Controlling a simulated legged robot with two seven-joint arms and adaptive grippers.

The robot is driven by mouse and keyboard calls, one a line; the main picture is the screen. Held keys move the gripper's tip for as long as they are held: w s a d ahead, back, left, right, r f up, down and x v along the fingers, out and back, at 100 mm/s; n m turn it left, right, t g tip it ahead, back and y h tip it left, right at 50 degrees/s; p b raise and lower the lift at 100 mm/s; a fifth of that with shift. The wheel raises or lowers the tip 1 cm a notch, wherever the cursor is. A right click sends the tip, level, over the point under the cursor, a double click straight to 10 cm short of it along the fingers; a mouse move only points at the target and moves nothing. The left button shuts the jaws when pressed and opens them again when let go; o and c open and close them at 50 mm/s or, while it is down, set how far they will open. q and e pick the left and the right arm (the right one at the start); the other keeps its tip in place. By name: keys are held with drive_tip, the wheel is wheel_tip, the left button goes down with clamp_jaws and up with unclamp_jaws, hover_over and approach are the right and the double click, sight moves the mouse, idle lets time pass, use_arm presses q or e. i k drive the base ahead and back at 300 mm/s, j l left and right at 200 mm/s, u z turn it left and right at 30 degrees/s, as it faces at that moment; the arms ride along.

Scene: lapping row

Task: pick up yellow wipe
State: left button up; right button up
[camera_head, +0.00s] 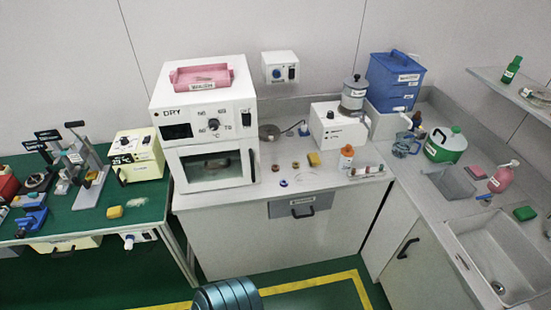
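Two small yellow blocks are in the head view. One yellow block (115,212) lies on the green bench at the left, in front of the cream box. The other, more orange-yellow block (314,159) lies on the grey counter, left of an orange-and-white bottle. Both look like soft pads, but I cannot tell which one is the yellow wipe. Nothing touches either one.
A white oven (205,120) with a pink tray (201,77) on top stands between the two blocks. The green bench (160,190) holds tools and a cream box (137,156). A sink (495,255) is at the right. The counter's front middle has free room.

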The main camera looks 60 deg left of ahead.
sight(315, 160)
drive_tip(key=u, duration=1.75)
